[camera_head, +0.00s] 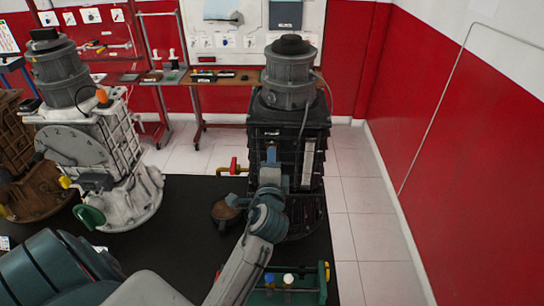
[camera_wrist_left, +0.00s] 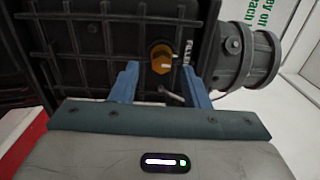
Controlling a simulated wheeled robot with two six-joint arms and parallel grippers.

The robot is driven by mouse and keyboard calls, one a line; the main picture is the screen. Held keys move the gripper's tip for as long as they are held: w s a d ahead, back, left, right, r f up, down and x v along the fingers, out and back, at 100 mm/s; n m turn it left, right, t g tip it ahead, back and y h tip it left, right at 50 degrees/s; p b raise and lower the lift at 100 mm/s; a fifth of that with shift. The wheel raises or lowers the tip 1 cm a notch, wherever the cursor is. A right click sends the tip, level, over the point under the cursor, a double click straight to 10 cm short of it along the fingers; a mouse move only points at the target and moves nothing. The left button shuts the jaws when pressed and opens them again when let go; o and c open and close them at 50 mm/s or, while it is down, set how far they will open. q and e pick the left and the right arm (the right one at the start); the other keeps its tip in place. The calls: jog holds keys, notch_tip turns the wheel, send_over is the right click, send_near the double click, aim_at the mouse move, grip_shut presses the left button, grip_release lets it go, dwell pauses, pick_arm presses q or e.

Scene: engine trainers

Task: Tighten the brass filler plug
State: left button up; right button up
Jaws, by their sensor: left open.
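The brass filler plug (camera_wrist_left: 161,58) shows in the left wrist view as a hex-shaped golden fitting on the dark ribbed side of the black engine trainer (camera_wrist_left: 100,45). My left gripper (camera_wrist_left: 163,82) is open, its two blue fingers pointing at the engine, with the plug seen between and just beyond their tips. I cannot tell whether either finger touches it. In the head view the left gripper (camera_head: 271,160) is in front of the black engine trainer (camera_head: 300,130), and the plug is hidden there. My right gripper is not in view.
A red-handled valve (camera_head: 234,167) sticks out left of the black engine. A white engine trainer (camera_head: 85,150) and a rusty brown one (camera_head: 25,170) stand at left. A green tray (camera_head: 325,285) is at the front. A bench (camera_head: 215,77) stands behind; open floor lies to the right.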

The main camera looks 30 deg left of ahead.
pick_arm(q)
jog(key=v, duration=0.8)
dwell(0.4)
